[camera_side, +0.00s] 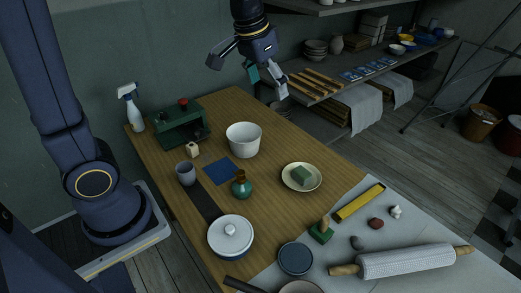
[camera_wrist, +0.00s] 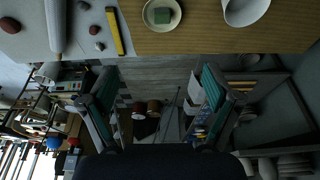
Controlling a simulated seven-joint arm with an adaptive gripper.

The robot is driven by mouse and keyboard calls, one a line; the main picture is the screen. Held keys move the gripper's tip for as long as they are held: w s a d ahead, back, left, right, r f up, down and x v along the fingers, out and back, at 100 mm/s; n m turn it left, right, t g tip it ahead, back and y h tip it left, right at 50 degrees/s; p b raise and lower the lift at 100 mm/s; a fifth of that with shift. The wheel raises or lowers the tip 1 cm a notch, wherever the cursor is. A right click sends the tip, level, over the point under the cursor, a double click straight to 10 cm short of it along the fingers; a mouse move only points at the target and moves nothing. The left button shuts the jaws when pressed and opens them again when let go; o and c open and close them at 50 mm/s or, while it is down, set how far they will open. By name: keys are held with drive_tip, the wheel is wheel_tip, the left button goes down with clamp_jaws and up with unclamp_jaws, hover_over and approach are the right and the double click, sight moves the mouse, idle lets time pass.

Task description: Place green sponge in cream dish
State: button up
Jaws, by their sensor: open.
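The green sponge (camera_side: 302,175) lies in the cream dish (camera_side: 316,184) on the wooden table, right of the table's middle. In the wrist view the sponge (camera_wrist: 163,15) sits inside the dish (camera_wrist: 149,16) at the top edge of the picture. My gripper (camera_side: 247,76) is high above the back of the table, well away from the dish. It is open and empty. In the wrist view its two fingers (camera_wrist: 160,95) stand wide apart with nothing between them.
A white bowl (camera_side: 243,140) stands behind and left of the dish. A teal vase (camera_side: 241,186), blue cloth (camera_side: 220,171), grey cup (camera_side: 186,173) and lidded white pot (camera_side: 230,235) are to the left. A yellow level (camera_side: 359,203) and rolling pin (camera_side: 402,262) lie in front right.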

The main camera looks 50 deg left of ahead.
drive_tip(key=s+t, duration=0.2)
drive_tip(key=s, duration=1.5)
drive_tip(key=shift+s+r, duration=0.15)
drive_tip(key=shift+r, duration=0.3)
